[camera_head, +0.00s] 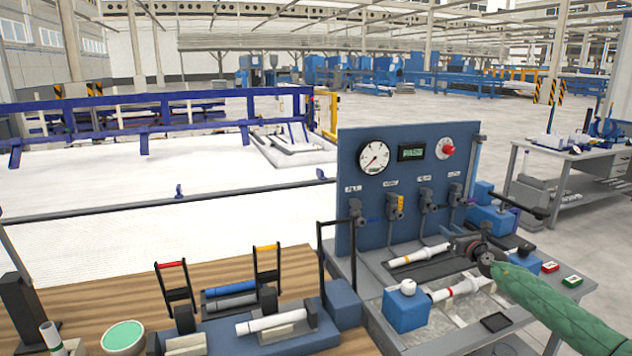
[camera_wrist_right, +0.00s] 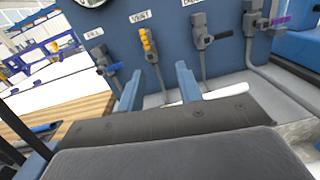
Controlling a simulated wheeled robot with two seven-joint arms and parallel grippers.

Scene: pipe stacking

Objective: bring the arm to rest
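My right arm, in a green sleeve (camera_head: 545,303), reaches in from the lower right of the head view. Its dark gripper (camera_head: 468,243) is over the bench in front of the blue test panel (camera_head: 400,215). In the wrist view the two blue fingers of the right gripper (camera_wrist_right: 158,84) stand apart with nothing between them, facing the panel's valves. A white pipe with a yellow band (camera_head: 420,256) lies on the bench, left of the gripper. A white pipe with red bands (camera_head: 455,290) lies nearer. My left gripper does not show.
The panel has a gauge (camera_head: 374,157), a display reading PASS (camera_head: 411,152) and several valves (camera_head: 356,211). A blue block (camera_head: 406,309) stands at the bench front. On the wooden table, a clamp fixture (camera_head: 230,338) carries a white pipe (camera_head: 270,322); a green-topped cup (camera_head: 123,337) stands left.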

